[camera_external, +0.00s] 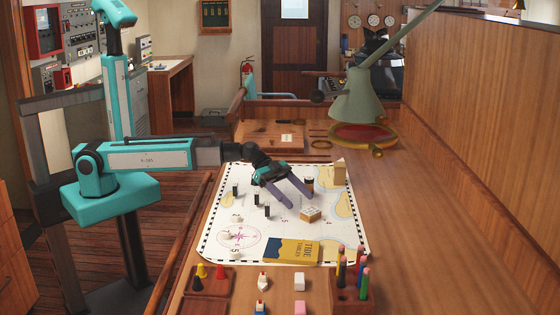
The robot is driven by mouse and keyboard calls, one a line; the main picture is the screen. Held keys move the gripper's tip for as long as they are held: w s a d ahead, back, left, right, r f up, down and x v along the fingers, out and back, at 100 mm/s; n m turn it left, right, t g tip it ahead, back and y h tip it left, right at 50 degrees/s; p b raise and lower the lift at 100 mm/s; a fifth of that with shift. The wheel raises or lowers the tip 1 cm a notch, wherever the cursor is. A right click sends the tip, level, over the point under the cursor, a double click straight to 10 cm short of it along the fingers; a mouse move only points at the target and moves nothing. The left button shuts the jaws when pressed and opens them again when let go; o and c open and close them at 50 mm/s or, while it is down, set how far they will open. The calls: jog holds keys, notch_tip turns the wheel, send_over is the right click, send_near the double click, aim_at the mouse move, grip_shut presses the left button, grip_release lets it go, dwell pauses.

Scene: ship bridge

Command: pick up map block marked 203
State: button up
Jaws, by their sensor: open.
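A wooden block (311,215) lies on the chart (214,243), right of its middle. It has small dark marks that I cannot read. A second, taller wooden block (340,172) stands at the chart's far right corner. No number 203 is legible on either one. My gripper (302,203) reaches in from the left over the chart. Its two grey fingers are apart and point down to the right. The fingertips are just behind and left of the nearer block, with nothing seen between them. I cannot tell whether they touch it.
Several small dark cylinders (256,199) stand on the chart left of my gripper. A tide tables book (291,250) lies at its near edge. In front are a pencil holder (351,294) and a tray of pawns (209,281). A green lamp (356,100) stands behind. The table's right side is clear.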

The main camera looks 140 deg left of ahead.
aim_at(311, 211)
jog(key=shift+w+f, duration=0.2)
jog(key=shift+w, duration=0.3)
jog(key=shift+w, duration=0.1)
jog(key=shift+w+f+p, duration=0.1)
jog(key=shift+w+p, duration=0.5)
jog(key=p+x, duration=0.1)
jog(key=x, duration=0.1)
jog(key=shift+w+f, duration=0.1)
jog(key=shift+w, duration=0.2)
jog(key=shift+w+f+p, duration=0.3)
jog(key=shift+w, duration=0.2)
jog(key=shift+d, duration=0.1)
